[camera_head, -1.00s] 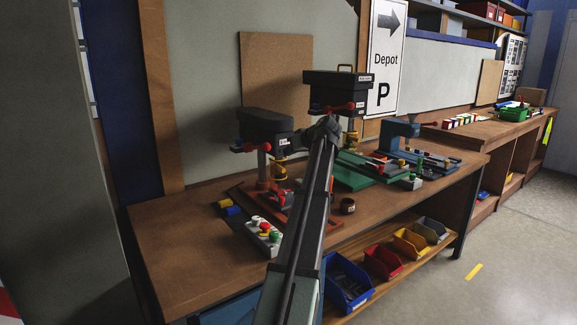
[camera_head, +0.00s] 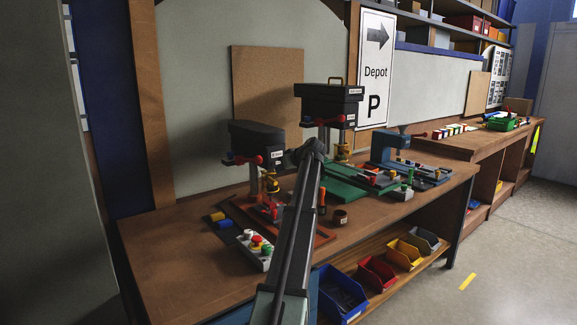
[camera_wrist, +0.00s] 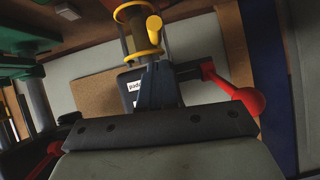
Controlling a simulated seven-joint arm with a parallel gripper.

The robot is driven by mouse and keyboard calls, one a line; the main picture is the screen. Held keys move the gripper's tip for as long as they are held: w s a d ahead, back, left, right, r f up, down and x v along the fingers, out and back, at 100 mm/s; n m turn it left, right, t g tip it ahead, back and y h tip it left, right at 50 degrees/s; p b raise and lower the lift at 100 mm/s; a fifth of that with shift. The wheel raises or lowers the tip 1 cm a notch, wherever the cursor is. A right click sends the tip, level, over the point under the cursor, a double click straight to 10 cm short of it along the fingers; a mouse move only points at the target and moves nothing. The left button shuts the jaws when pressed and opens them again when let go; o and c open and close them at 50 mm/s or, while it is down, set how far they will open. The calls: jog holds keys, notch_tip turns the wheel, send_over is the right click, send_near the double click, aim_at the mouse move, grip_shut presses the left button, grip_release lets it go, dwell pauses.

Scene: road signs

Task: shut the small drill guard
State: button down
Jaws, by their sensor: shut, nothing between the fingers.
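The small drill (camera_head: 256,140) stands on the bench at the left in the head view, with a dark head and red-knobbed handles. Its yellow-rimmed clear guard (camera_head: 271,183) hangs below the head. In the wrist view, where the scene looks upside down, the guard (camera_wrist: 132,28) is at the top with a yellow knob. My gripper (camera_wrist: 153,70) is shut and empty, its tips close below that knob in the picture; I cannot tell whether they touch. The fingers are hidden in the head view. I cannot tell how far the guard is swung.
A larger drill (camera_head: 330,100) with its own yellow guard (camera_head: 342,150) stands just right of the small one. The bench's left front is clear.

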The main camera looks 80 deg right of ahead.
jog(key=shift+w+f, duration=0.15)
jog(key=shift+f, duration=0.75)
jog(key=shift+w+f, duration=0.1)
jog(key=shift+f, duration=0.75)
jog(key=shift+f, duration=0.15)
notch_tip(320, 180, down, 7)
jog(key=shift+r, duration=0.2)
jog(key=shift+r, duration=0.1)
jog(key=w+d+r+v, duration=0.1)
jog(key=r+v, duration=0.1)
jog(key=v, duration=1.1)
jog(key=shift+r, duration=0.2)
